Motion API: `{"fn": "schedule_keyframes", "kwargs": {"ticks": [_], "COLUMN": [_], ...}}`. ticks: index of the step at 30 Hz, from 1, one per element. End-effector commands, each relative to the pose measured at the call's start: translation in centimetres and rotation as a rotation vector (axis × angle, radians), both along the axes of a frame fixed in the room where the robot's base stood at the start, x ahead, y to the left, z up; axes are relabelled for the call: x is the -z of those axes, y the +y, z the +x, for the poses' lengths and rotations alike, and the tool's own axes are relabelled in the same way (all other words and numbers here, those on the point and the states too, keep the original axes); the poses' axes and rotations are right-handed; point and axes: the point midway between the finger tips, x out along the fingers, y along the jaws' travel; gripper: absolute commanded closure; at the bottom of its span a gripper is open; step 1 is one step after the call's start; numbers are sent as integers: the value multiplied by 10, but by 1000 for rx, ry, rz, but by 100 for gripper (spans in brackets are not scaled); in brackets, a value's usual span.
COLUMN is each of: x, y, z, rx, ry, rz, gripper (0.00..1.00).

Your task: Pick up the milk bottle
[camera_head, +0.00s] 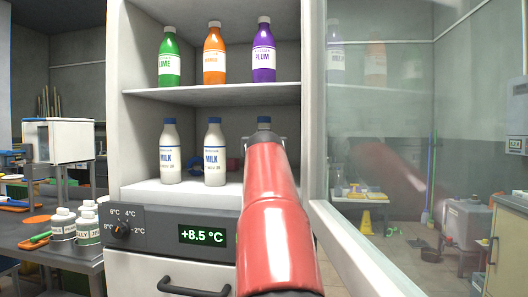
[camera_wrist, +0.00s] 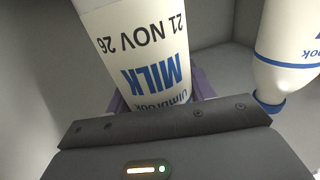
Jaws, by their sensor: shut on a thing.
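Three white milk bottles with blue caps are on the lower shelf of the cabinet in the head view: a left one (camera_head: 170,152), a middle one (camera_head: 214,153) and a right one, whose cap (camera_head: 264,122) shows above my arm. My arm hides most of the right bottle and my gripper there. In the wrist view my gripper (camera_wrist: 158,98) is shut around the body of a milk bottle (camera_wrist: 135,50), its label upside down. Purple finger parts show on both sides of it. Another milk bottle (camera_wrist: 290,50) stands beside it at the right, apart from the fingers.
The upper shelf (camera_head: 200,92) holds a green bottle (camera_head: 169,58), an orange bottle (camera_head: 214,55) and a purple bottle (camera_head: 263,52). The glass door (camera_head: 380,130) stands open at the right. A temperature panel (camera_head: 180,232) reads +8.5 °C below. White jars (camera_head: 88,225) stand on the left table.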

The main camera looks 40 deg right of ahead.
Motion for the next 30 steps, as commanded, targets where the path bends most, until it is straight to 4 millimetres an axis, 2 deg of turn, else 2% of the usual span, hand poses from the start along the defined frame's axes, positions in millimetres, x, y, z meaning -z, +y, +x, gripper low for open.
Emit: {"fn": "schedule_keyframes", "kwargs": {"ticks": [13,21,30], "x": [-35,-27,-31], "y": [2,46,90], "z": [-3,-57,-115], "rx": [1,-4,-2], "ry": [-5,-8,-7], "rz": [-4,-4,-3], "gripper": [82,82,82]}}
